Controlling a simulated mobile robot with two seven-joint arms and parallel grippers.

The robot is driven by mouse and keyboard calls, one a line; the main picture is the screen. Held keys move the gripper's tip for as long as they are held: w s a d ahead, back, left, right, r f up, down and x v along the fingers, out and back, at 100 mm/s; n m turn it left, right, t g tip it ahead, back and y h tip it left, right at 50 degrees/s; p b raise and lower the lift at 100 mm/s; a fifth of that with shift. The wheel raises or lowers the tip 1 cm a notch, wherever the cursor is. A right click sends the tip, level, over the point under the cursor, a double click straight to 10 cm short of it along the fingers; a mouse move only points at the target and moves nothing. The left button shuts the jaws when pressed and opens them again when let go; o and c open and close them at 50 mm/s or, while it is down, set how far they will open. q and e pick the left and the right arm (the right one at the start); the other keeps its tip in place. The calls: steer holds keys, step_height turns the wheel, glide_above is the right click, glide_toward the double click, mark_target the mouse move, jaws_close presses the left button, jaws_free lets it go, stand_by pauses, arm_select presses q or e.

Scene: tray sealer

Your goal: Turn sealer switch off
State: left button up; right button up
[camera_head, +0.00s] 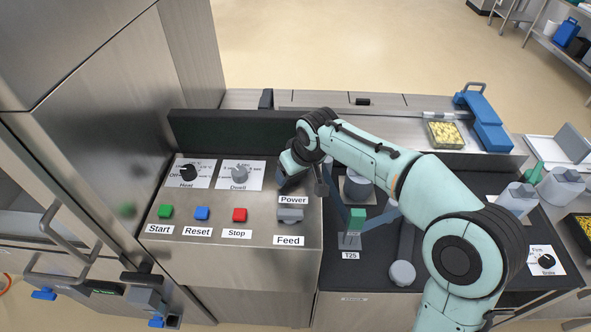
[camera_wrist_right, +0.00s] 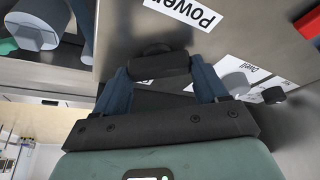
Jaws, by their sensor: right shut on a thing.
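The sealer's control panel (camera_head: 262,230) stands at left centre in the head view. My right gripper (camera_head: 290,178) is down at the panel, just above the "Power" label (camera_head: 293,200), and hides the switch there. In the right wrist view the black power switch (camera_wrist_right: 158,65) sits between the two blue fingers of this gripper, which is shut on it. The "Power" label (camera_wrist_right: 182,10) lies just beyond it. The switch's exact angle cannot be told. My left gripper is not in view.
A grey feed switch (camera_head: 290,214) is close below the gripper. Heat (camera_head: 188,172) and Dwell (camera_head: 239,174) knobs are to its left. Green (camera_head: 165,211), blue (camera_head: 202,213) and red (camera_head: 239,215) buttons line the panel. My right arm passes over the dark mat with parts on it.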

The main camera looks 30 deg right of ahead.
steer(key=m+h, duration=0.1)
steer(key=m, duration=0.2)
steer(key=shift+a+m+h, duration=0.1)
steer(key=shift+m+h, duration=0.2)
steer(key=shift+m+g+h, duration=0.4)
steer(key=shift+m+h, duration=0.1)
steer(key=shift+m, duration=1.2)
steer(key=o, duration=1.1)
steer(key=shift+c, duration=0.2)
steer(key=p+v, duration=0.1)
steer(key=v, duration=1.2)
steer(key=shift+a+r, duration=0.15)
steer(key=shift+a, duration=0.05)
